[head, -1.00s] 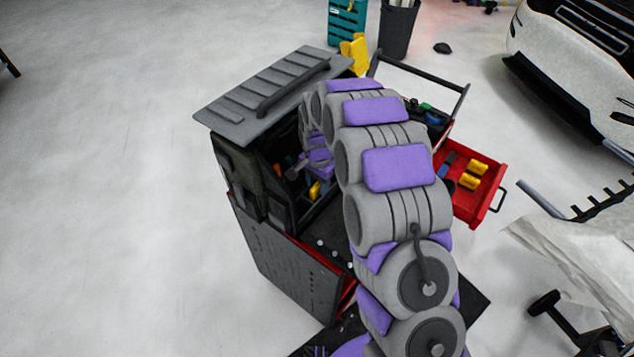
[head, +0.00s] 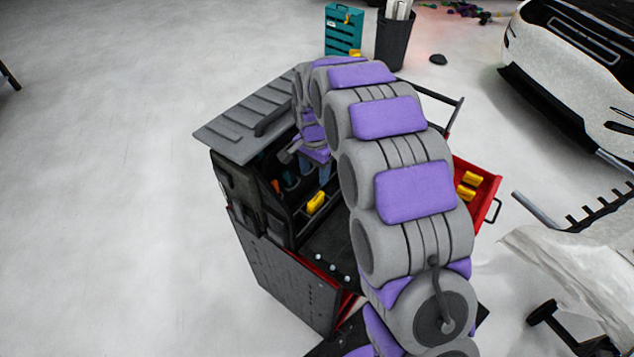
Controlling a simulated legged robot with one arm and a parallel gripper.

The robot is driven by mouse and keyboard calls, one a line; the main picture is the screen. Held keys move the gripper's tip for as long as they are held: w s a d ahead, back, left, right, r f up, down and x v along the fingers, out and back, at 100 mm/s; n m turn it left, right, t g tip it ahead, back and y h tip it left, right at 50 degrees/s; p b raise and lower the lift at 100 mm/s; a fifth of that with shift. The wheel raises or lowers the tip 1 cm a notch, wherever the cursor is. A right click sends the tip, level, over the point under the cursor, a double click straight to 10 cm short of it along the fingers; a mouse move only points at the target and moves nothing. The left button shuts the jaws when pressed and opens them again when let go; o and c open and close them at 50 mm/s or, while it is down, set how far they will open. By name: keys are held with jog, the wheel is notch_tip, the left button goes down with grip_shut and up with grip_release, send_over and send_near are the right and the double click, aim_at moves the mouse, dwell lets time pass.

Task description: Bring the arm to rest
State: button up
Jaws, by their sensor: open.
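My arm, grey with purple pads, rises from the lower right of the head view and arches over the tool cart (head: 285,285). Its far end bends down toward the dark open toolbox (head: 240,195) on top of the cart. My gripper (head: 290,155) seems to be at that end, by the toolbox opening; its fingers are small and partly hidden by the arm. A yellow tool (head: 316,203) lies inside the toolbox below it. I see nothing held.
The toolbox's grey lid (head: 235,125) stands up close left of my arm. A red drawer (head: 478,190) sticks out on the right. A dark bin (head: 397,38) and teal case (head: 344,30) stand behind. A white car (head: 570,70) is at the upper right. The floor at left is clear.

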jog(key=shift+s+d+r+p, duration=0.1)
jog(key=shift+d+r+p, duration=0.05)
jog(key=shift+r, duration=1.15)
jog(key=shift+d+r+p, duration=0.1)
jog(key=shift+r+p, duration=0.05)
jog(key=shift+r, duration=1.1)
jog(key=s+d+r+n, duration=0.2)
jog(key=s+d+r, duration=0.25)
jog(key=s, duration=0.45)
jog(key=s+d+r+n, duration=0.1)
jog(key=s+d+r, duration=0.3)
jog(key=s+d, duration=0.3)
jog(key=s+d+n+g, duration=0.1)
jog(key=s+d+n, duration=0.1)
jog(key=s, duration=1)
jog(key=s+d+f+n, duration=0.1)
jog(key=s+d+n, duration=0.1)
jog(key=s, duration=0.9)
jog(key=shift+s+d+f+g, duration=0.2)
jog(key=shift+s+d+g, duration=0.1)
jog(key=shift+s+g, duration=0.1)
